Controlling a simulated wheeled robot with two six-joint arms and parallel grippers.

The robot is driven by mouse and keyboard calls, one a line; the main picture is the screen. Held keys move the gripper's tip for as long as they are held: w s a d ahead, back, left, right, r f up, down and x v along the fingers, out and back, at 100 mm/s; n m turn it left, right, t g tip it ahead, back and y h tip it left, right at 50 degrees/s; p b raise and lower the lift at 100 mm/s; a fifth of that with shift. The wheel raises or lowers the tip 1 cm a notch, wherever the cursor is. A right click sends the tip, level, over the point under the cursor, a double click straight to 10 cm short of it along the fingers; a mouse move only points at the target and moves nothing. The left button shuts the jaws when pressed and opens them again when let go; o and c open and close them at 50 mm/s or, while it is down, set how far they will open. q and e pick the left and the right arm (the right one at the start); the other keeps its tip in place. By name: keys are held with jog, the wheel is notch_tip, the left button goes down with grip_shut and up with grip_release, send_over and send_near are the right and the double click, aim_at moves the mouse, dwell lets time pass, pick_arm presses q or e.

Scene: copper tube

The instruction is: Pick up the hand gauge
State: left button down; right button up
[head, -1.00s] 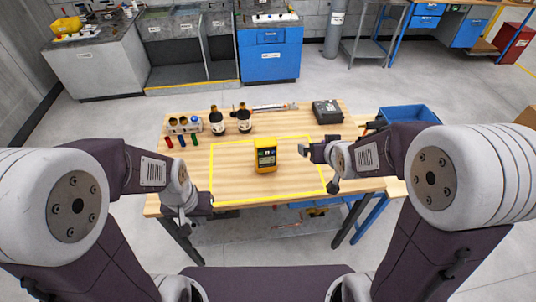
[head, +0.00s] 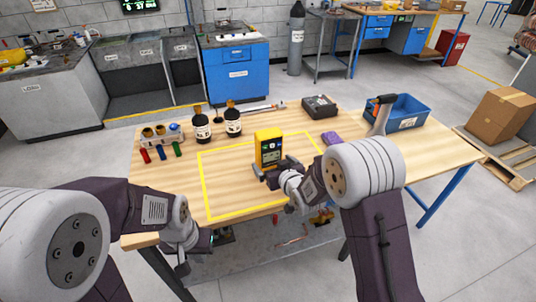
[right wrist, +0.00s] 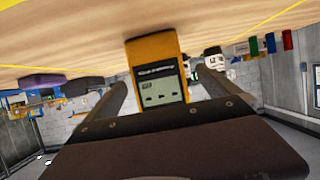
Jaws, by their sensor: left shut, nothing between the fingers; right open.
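The hand gauge, a yellow device with a dark face and a grey screen (head: 268,146), stands upright inside the yellow outline on the wooden table. My right gripper (head: 271,167) is open in front of it, low over the tabletop. In the right wrist view, which looks upside down, the gauge (right wrist: 156,62) shows between the two open fingers; I cannot tell whether they touch it. My left gripper (head: 183,264) is shut and empty, at the front left beside the table edge.
Dark bottles (head: 202,128) and small coloured tubes (head: 161,153) stand at the table's left. A black case (head: 320,107), a purple object (head: 331,138) and a blue bin (head: 409,115) are to the right. Bare wood lies around the gauge inside the outline (head: 204,180).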

aim_at(272, 137)
jog(key=shift+w+f, duration=0.2)
jog(key=shift+w, duration=0.25)
jog(key=x, duration=0.5)
jog(key=shift+w, duration=0.1)
jog(key=shift+d+r, duration=0.1)
jog(key=shift+c, duration=0.9)
jog(key=c, duration=1.8)
notch_tip(272, 137, up, 10)
jog(key=shift+r+p, duration=0.1)
jog(key=shift+p, duration=0.45)
